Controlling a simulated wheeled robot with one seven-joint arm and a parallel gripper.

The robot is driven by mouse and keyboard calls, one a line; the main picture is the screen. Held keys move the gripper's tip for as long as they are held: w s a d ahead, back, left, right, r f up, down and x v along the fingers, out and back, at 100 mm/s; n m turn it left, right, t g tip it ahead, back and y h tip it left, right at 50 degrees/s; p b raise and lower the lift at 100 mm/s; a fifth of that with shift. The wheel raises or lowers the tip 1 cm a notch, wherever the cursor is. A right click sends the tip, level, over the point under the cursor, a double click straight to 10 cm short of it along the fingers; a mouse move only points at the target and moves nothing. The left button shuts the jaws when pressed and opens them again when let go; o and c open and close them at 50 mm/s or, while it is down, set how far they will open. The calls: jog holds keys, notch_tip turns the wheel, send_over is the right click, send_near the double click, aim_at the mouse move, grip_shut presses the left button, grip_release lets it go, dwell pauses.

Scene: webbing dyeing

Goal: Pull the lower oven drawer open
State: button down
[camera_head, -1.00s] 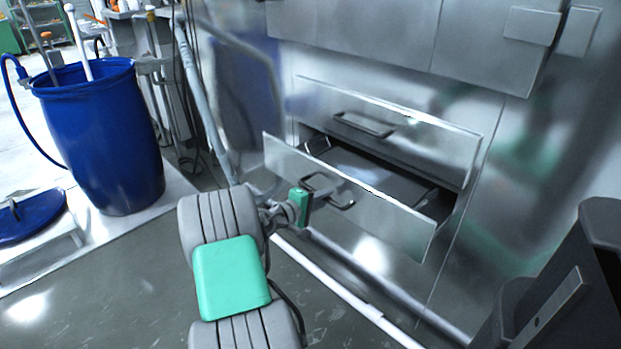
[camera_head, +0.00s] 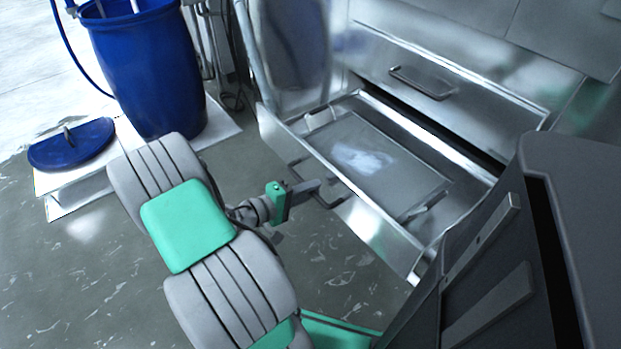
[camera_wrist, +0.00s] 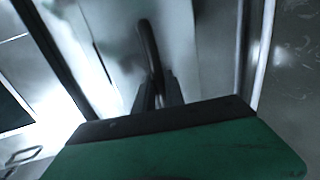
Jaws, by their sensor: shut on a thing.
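The lower oven drawer (camera_head: 384,231) stands well out from the steel front, and its inside shows from above. A flat grey tray (camera_head: 375,160) with small handles lies in it. My gripper (camera_head: 318,190) is at the drawer's front, shut on the dark bar handle (camera_head: 329,199). In the wrist view the handle (camera_wrist: 149,45) runs up from between the fingers (camera_wrist: 158,92). The fingertips' exact contact is partly hidden by the handle and my wrist.
The upper drawer (camera_head: 450,80), with its own handle (camera_head: 421,84), is shut above. A blue barrel (camera_head: 150,70) stands on a white platform (camera_head: 215,122) at upper left, with a blue lid (camera_head: 70,145) near it. Grey floor is clear below the lid.

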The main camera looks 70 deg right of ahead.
jog(key=shift+w+a, duration=0.2)
jog(key=shift+a, duration=0.15)
jog(key=c, duration=1.4)
grip_release()
jog(key=p+v, duration=0.1)
jog(key=v, duration=0.6)
jog(key=shift+w+a+p, duration=0.25)
jog(key=shift+a+p, duration=0.05)
jog(key=shift+a, duration=0.05)
jog(key=shift+r, duration=0.1)
